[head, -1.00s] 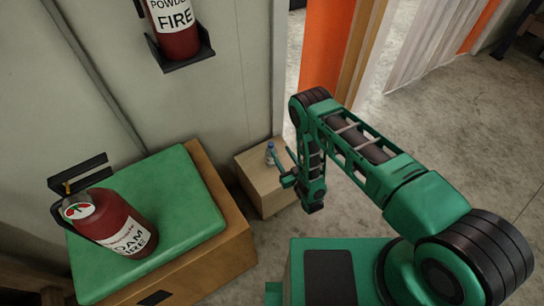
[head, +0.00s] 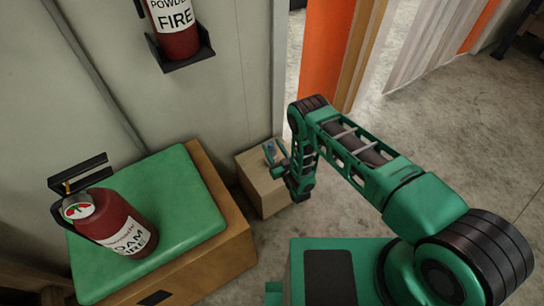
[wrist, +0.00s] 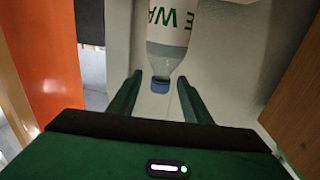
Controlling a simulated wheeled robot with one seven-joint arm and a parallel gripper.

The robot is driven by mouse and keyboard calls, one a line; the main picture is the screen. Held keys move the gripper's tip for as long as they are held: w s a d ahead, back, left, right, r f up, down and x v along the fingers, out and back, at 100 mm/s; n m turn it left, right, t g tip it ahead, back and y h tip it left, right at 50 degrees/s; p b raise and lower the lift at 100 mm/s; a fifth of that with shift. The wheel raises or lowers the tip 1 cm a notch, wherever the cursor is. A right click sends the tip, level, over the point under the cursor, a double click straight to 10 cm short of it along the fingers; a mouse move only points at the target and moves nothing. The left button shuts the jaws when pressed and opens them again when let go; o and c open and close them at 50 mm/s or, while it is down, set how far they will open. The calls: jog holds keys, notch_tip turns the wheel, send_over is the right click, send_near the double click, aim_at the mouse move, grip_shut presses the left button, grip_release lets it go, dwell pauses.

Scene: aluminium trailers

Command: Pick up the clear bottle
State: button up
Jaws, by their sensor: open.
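The clear bottle (wrist: 163,62) has a blue cap and a white label with green letters. In the wrist view it appears upside down, with its cap end between the two fingers of my gripper (wrist: 160,79). The fingers are open, with a gap on both sides of the cap. In the head view the bottle (head: 270,147) stands on a small wooden box (head: 262,194) against the wall, partly hidden by my gripper (head: 275,152). I cannot tell from this view whether the fingers touch it.
A red foam fire extinguisher (head: 125,228) stands on a green-cushioned wooden bench (head: 190,200) at left. Another extinguisher (head: 178,30) hangs on the wall above. An orange panel (head: 325,55) stands behind my arm. The concrete floor (head: 440,120) at right is open.

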jog(key=shift+x, duration=0.9)
grip_shut()
jog(key=shift+r, duration=0.15)
